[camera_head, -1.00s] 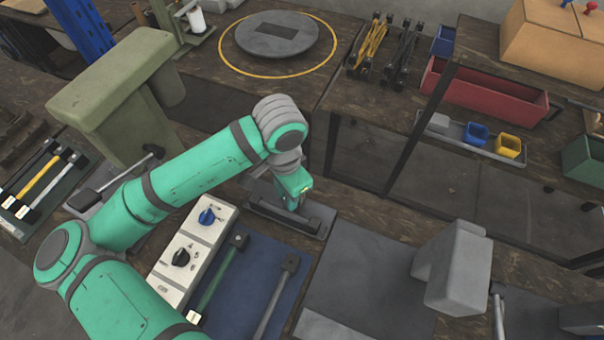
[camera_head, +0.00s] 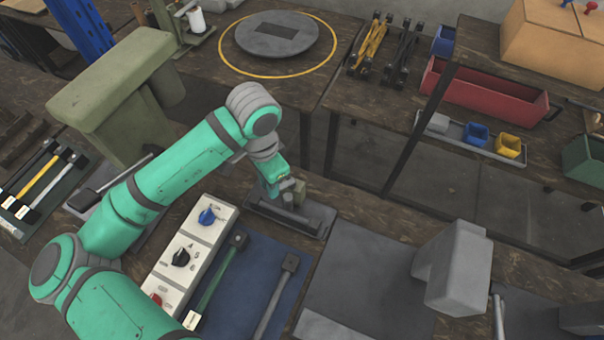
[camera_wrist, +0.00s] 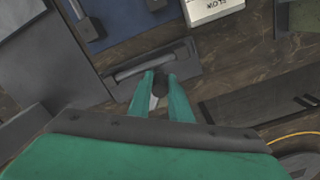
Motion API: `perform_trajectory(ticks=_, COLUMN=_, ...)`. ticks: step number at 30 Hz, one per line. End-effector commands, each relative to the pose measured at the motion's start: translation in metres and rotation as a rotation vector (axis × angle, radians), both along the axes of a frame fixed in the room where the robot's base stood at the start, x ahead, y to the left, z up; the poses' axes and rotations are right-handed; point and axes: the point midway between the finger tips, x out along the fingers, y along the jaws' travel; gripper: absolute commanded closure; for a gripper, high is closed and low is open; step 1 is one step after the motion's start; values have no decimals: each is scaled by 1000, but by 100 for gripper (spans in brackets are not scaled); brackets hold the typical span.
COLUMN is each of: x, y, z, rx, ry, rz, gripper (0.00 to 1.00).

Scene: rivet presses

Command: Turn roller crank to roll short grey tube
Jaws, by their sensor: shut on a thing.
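My gripper (camera_head: 284,188) is at the back of the roller, shut on a dark round knob. The knob, which looks like the crank handle (camera_wrist: 160,86), sits between my two green fingers in the wrist view. The crank arm is mostly hidden by my fingers. I cannot tell whether the grey bar is the tube or part of the roller.
A white control box (camera_head: 196,251) with knobs stands left of the roller. A blue mat (camera_head: 258,270) in front holds a green-handled and a grey tool. A grey block-shaped press (camera_head: 455,270) stands at right. A green press (camera_head: 110,95) stands at left.

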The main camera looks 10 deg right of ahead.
Motion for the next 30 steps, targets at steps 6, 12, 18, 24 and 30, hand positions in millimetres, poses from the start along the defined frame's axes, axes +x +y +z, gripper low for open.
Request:
perform_trajectory(ticks=6, x=9, y=4, z=0, rx=0, ry=-1, rz=2, gripper=91)
perform_trajectory(ticks=12, x=20, y=2, z=0, rx=-2, ry=-2, rz=2, gripper=89)
perform_trajectory(ticks=18, x=36, y=2, z=0, rx=-3, ry=-1, rz=1, gripper=91)
perform_trajectory(ticks=24, x=41, y=1, z=0, rx=-1, ry=-2, rz=1, gripper=92)
perform_trajectory(ticks=30, x=53, y=-7, z=0, rx=-1, ry=-2, rz=1, gripper=91)
